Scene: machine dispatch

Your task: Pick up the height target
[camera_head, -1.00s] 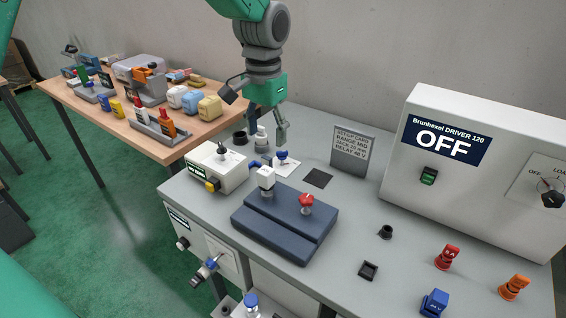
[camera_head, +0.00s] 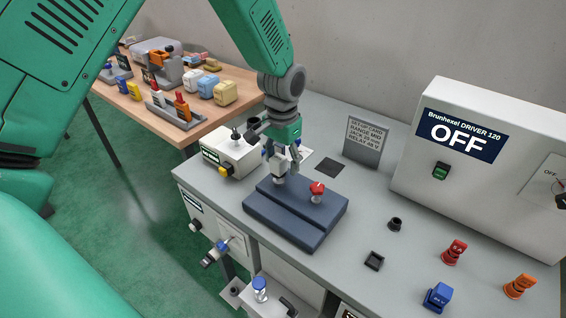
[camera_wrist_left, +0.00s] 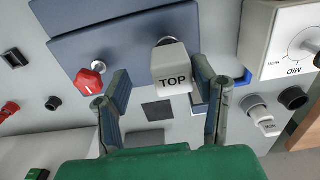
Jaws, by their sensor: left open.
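A white block marked TOP (camera_wrist_left: 174,68) stands on a stem on the dark blue stepped base (camera_head: 310,228); I take it for the height target. In the head view the block (camera_head: 279,177) is partly covered by my left gripper (camera_head: 284,164), which points down just over it. In the left wrist view my left gripper (camera_wrist_left: 162,78) is open, with one finger on each side of the block. The block is nearer the right finger, and I cannot tell whether they touch. My right gripper is not in view.
A red knob (camera_head: 317,188) stands on the same base, close by. A white box with a dial (camera_head: 231,150) is to the left and a grey setup card (camera_head: 364,140) behind. The driver cabinet (camera_head: 400,165) is at the right. Red, orange and blue plugs stand at front right.

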